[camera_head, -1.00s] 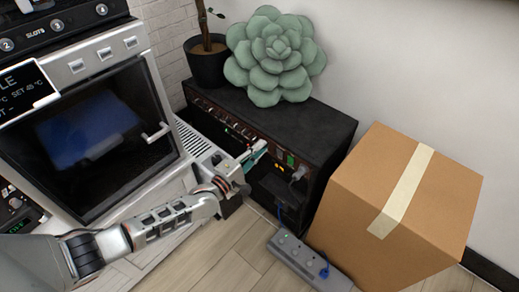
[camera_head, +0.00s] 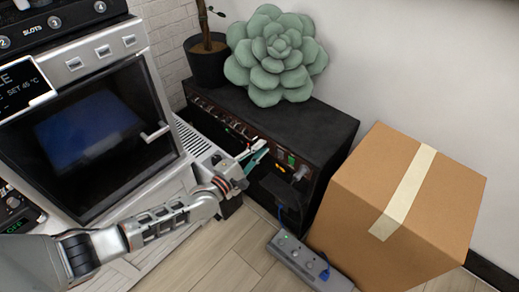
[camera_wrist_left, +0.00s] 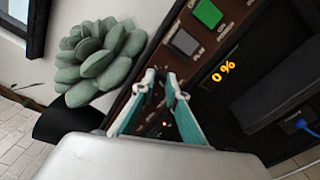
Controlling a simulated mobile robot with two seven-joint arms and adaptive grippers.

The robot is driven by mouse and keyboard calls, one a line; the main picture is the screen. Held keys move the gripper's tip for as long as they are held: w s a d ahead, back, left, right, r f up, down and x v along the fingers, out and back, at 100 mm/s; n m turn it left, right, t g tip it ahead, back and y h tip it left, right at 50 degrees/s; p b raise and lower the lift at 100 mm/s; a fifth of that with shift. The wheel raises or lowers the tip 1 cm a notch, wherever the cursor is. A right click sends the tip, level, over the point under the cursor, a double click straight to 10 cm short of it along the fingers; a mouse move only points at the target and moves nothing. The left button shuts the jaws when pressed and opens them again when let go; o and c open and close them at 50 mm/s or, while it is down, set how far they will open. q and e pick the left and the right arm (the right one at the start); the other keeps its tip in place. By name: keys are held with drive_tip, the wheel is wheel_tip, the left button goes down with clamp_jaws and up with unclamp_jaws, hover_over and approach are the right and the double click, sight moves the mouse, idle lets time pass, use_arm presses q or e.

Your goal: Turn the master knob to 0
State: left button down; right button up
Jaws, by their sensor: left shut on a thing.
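The amplifier (camera_head: 315,140) is a black cabinet with a brown control panel (camera_wrist_left: 130,110) facing left. In the left wrist view, an orange readout (camera_wrist_left: 223,72) on the panel shows "0 %". My left gripper (camera_head: 262,148) reaches the panel from the left. In the left wrist view its two teal fingers (camera_wrist_left: 160,76) are at the panel, shut on a small dark knob between their tips. The knob is mostly hidden by the fingers, and I cannot read its label. My right gripper is not in view.
A green button (camera_wrist_left: 208,13) and a grey button (camera_wrist_left: 186,41) sit near the readout. A succulent cushion (camera_head: 275,55) and a potted plant (camera_head: 207,65) stand on top. A cardboard box (camera_head: 375,190) and power strip (camera_head: 295,260) stand right. An oven (camera_head: 90,130) stands left.

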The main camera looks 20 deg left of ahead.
use_arm(q)
drive_tip(key=c, duration=2)
unclamp_jaws()
drive_tip(key=v, duration=1.2)
